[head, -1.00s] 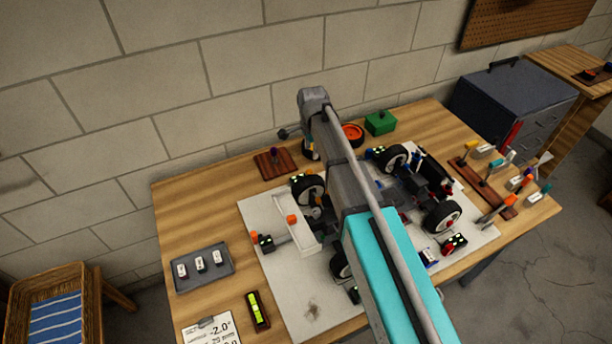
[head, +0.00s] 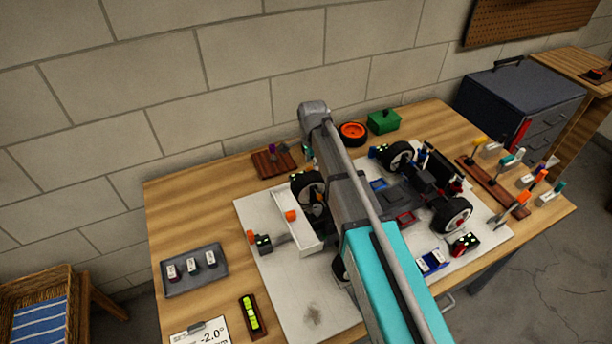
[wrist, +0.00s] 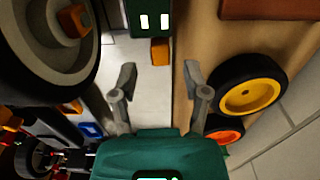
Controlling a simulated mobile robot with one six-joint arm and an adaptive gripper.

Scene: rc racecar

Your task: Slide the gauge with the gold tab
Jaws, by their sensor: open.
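In the wrist view a dark green gauge block (wrist: 151,18) with two lit white windows stands at the top edge. An orange-gold tab (wrist: 160,51) sticks out from it toward my gripper. The same gauge seems to be the small dark block (head: 296,177) beside the near left wheel in the head view; its tab is not clear there. My gripper (wrist: 161,84) is open and empty, its fingers short of the tab and apart from it. In the head view my arm hides the gripper.
A large black wheel (wrist: 42,62) is close on the left of the wrist view. A yellow-hubbed wheel (wrist: 249,92) and an orange-hubbed wheel (wrist: 224,132) lie on the right. Another gauge (head: 264,243) with an orange tab stands on the pale mat (head: 312,300).

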